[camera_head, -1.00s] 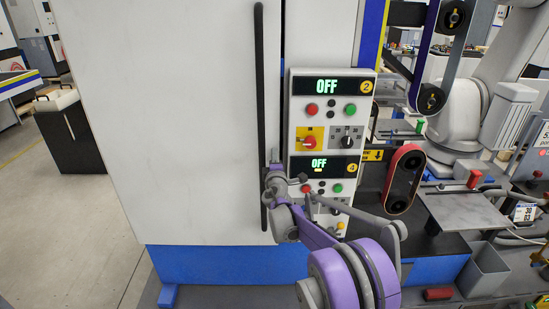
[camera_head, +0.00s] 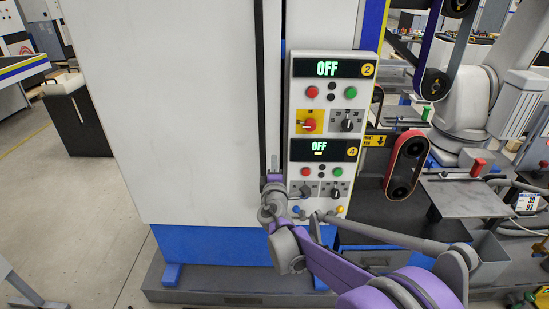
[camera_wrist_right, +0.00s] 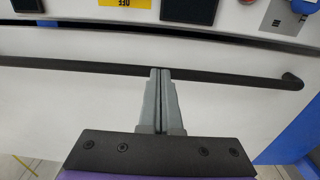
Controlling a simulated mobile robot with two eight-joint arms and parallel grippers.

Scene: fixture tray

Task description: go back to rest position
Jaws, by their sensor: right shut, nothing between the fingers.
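My right gripper (camera_head: 274,164) is in front of the machine's white door, beside the lower left edge of the control panel (camera_head: 298,110). In the right wrist view its two grey fingers (camera_wrist_right: 160,72) are pressed together with nothing between them. Their tips overlap the long black door handle (camera_wrist_right: 220,75) in that picture; I cannot tell whether they touch it. The handle also shows upright in the head view (camera_head: 260,70). My purple and grey right arm reaches in from the lower right. My left gripper is not in view.
The panel has two displays reading OFF, with several buttons and knobs. A red and black belt unit (camera_head: 404,165) and a grey metal plate (camera_head: 465,198) stand to its right. A grey bin (camera_head: 490,258) is below. Open floor (camera_head: 100,210) lies to the left.

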